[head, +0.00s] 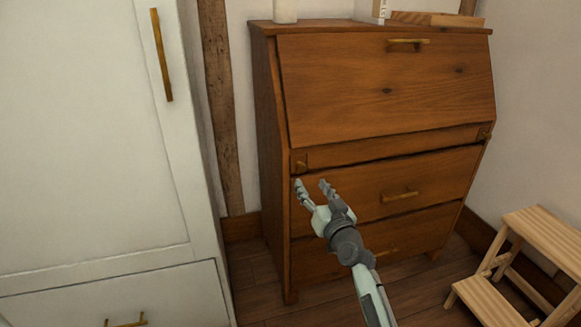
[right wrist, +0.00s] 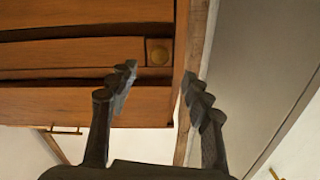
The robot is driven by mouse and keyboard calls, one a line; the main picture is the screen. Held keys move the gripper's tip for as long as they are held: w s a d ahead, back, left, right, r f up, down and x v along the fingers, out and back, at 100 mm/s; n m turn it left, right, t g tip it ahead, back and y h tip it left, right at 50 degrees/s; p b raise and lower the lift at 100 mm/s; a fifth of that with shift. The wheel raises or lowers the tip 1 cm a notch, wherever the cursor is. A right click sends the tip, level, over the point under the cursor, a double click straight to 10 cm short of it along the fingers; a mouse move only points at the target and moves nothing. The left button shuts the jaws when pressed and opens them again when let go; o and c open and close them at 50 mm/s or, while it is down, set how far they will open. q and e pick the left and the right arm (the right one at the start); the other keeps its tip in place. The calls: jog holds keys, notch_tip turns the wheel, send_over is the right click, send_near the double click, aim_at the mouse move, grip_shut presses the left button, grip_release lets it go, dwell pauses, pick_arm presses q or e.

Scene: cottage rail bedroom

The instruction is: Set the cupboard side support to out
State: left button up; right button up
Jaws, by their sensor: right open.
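The cupboard (head: 385,90) is a brown wooden bureau with a sloping front flap. Its side support (head: 300,162) is a small square wooden end with a round brass knob, just under the flap at the left front corner. It looks about flush with the front. A similar end (head: 484,134) shows at the right corner. My right gripper (head: 312,188) is open and empty, just below and in front of the left support. In the right wrist view the support's brass knob (right wrist: 158,51) appears beyond the gap between my open fingertips (right wrist: 160,76). My left gripper is not in view.
A white wardrobe (head: 85,130) stands close on the left. Drawers with brass handles (head: 400,197) lie below the flap. A wooden step stool (head: 535,245) stands at the lower right. A white jar (head: 285,11) and books (head: 425,18) are on top of the cupboard.

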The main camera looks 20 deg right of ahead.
aim_at(302, 169)
jog(key=w+b, duration=0.2)
jog(key=w, duration=0.4)
jog(key=shift+w+b, duration=0.35)
jog(key=shift+b, duration=0.05)
jog(key=shift+w+r, duration=0.1)
jog(key=shift+w, duration=0.5)
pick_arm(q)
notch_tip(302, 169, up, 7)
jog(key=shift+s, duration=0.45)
pick_arm(e)
grip_shut()
